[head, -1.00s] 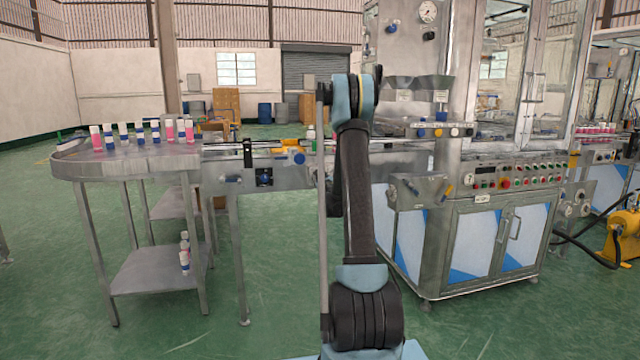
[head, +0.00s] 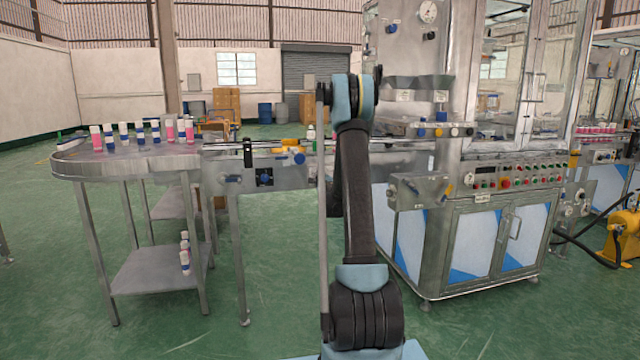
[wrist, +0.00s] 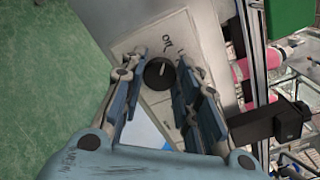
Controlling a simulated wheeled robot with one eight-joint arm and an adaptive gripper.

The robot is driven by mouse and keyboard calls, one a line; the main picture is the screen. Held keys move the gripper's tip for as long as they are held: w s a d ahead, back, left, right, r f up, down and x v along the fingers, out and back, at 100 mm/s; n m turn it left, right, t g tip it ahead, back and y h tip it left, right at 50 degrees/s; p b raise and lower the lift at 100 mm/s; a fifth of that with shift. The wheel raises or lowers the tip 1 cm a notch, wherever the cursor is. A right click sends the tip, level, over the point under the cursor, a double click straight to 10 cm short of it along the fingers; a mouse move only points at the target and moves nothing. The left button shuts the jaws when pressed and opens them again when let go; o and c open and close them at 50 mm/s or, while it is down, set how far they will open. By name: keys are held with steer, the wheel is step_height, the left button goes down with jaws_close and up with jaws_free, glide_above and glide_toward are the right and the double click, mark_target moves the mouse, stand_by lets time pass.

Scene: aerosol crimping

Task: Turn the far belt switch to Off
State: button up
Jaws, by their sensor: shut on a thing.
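The belt switch (wrist: 158,73) is a round black knob on a pale grey plate (wrist: 155,40) in the wrist view. A dark "Off" label is printed on the plate beside it. My gripper (wrist: 161,66) has one finger on each side of the knob and is shut on it. The knob's pointer is too small to read for certain. In the head view my gripper and this switch are hidden behind my own arm.
A conveyor with a round steel table (head: 115,163) carrying several bottles stands at left. A steel machine cabinet (head: 500,240) with a button panel is at right. In the wrist view a black block (wrist: 268,125) and pink-labelled bottles lie right of my fingers.

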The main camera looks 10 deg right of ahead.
steer(key=shift+a, duration=0.15)
steer(key=o, duration=1.1)
steer(key=shift+c, duration=0.2)
steer(key=shift+s, duration=0.1)
steer(key=s+d, duration=0.1)
steer(key=s, duration=1)
steer(key=shift+s, duration=0.35)
